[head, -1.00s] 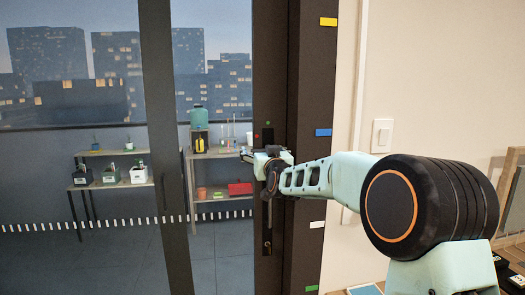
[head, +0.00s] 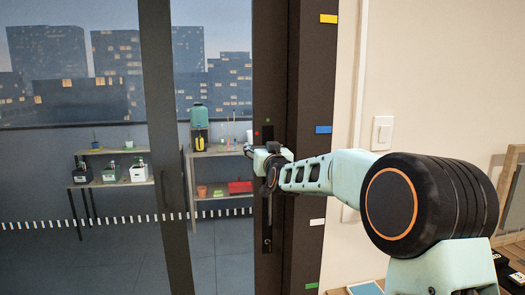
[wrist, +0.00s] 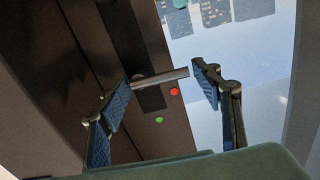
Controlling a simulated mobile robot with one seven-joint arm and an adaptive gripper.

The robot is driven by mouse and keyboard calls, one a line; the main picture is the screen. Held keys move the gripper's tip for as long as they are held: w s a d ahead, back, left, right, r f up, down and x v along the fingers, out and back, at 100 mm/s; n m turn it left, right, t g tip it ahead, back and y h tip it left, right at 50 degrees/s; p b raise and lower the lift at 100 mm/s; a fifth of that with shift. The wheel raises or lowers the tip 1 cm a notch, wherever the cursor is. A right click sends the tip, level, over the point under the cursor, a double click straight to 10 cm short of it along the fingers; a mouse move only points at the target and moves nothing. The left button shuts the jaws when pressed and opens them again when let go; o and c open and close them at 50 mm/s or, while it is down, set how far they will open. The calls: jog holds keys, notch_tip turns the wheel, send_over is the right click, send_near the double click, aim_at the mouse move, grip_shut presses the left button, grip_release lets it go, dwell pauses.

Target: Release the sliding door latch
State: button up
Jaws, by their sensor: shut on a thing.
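The sliding door's dark frame (head: 165,100) and its glass fill the left of the head view. The latch (wrist: 160,78) shows in the wrist view as a grey bar on a dark plate, running lengthwise between the two blue-padded fingers. My gripper (wrist: 163,80) is shut on this bar, one finger at each end of it. In the head view my gripper (head: 254,152) is at the dark door post and hides most of the latch. A red dot (wrist: 174,91) and a green dot (wrist: 159,120) sit on the post beside the latch.
A dark upright (head: 311,180) with yellow, blue, white and green tags stands right of the latch, close to my arm. A light switch (head: 382,133) is on the pale wall. Shelves (head: 222,151) with pots and boxes stand beyond the glass.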

jog(key=m+b, duration=0.3)
jog(key=shift+d+r+m, duration=0.1)
jog(key=shift+r+m, duration=0.15)
jog(key=shift+m, duration=0.05)
jog(key=m+b, duration=0.2)
jog(key=m, duration=0.1)
jog(key=r+m+b, duration=0.1)
jog(key=m+b, duration=0.1)
jog(key=shift+w+d+r, duration=0.1)
jog(key=shift+d, duration=0.25)
jog(key=m, duration=0.1)
jog(key=m+b, duration=0.1)
jog(key=m, duration=0.1)
jog(key=d+m+b, duration=0.1)
jog(key=m, duration=0.1)
jog(key=shift+w+r, duration=0.15)
jog(key=shift+r, duration=0.15)
jog(key=shift+w+d+r+m+b, duration=0.1)
jog(key=shift+d+m+b, duration=0.15)
jog(key=shift+m, duration=0.7)
jog(key=shift+d+m+b, duration=0.15)
jog(key=shift+m+b, duration=0.2)
jog(key=shift+m, duration=0.6)
jog(key=o, duration=1.2)
jog(key=shift+c, duration=0.2)
